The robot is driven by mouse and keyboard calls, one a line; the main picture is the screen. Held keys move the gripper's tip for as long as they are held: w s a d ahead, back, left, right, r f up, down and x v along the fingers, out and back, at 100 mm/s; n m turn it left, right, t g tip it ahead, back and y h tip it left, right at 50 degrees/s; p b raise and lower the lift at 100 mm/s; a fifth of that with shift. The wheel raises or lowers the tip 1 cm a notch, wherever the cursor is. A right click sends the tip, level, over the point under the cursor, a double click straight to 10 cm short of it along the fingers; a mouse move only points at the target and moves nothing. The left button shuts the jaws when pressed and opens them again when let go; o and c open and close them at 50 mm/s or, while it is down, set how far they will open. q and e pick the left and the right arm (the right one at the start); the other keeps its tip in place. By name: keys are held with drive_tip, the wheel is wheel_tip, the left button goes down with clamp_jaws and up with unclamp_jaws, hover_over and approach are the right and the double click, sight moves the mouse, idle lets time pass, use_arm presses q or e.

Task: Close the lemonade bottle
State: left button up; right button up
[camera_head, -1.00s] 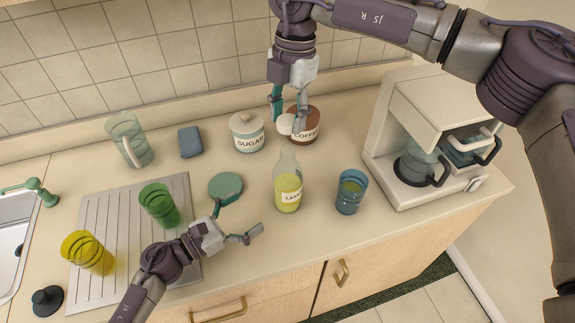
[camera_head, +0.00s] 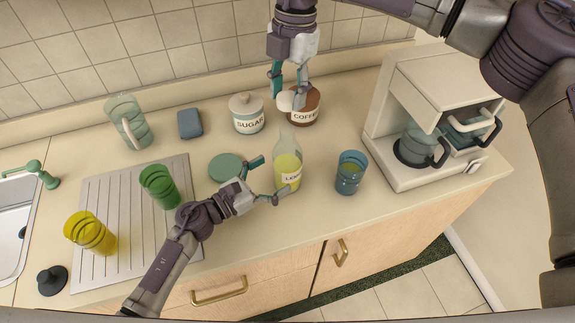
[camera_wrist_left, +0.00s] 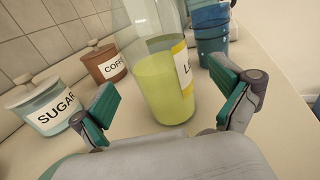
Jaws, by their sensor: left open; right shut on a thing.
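The lemonade bottle (camera_head: 287,166) stands upright on the counter, clear glass with yellow liquid and a white-and-yellow label. Its neck has no lid on it. My left gripper (camera_head: 271,178) is open, its fingers spread at the bottle's left side. In the left wrist view the bottle (camera_wrist_left: 163,88) stands in front of and between the open fingers (camera_wrist_left: 168,95), without visible grip. My right gripper (camera_head: 288,99) is shut on a small white cap (camera_head: 286,101), held above and behind the bottle, in front of the coffee jar.
The sugar jar (camera_head: 247,116) and coffee jar (camera_head: 306,114) stand behind the bottle. A blue glass (camera_head: 350,174) is to its right, near the coffee machine (camera_head: 428,95). A green round object (camera_head: 225,168) lies left. Green (camera_head: 160,188) and yellow (camera_head: 90,234) glasses stand on the drainboard.

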use_arm(q)
drive_tip(key=shift+x, duration=2.3)
drive_tip(key=shift+a, duration=0.1)
drive_tip(key=c, duration=1.7)
use_arm(e)
drive_tip(key=shift+w, duration=0.1)
use_arm(q)
drive_tip(key=shift+c, duration=0.2)
use_arm(e)
hover_over(287, 130)
drive_tip(key=shift+w+d+f, duration=0.1)
drive_tip(key=shift+w+f, duration=0.05)
drive_tip(key=shift+f, duration=2.4)
drive_tip(key=shift+f, duration=0.9)
drive_tip(key=shift+f, duration=0.55)
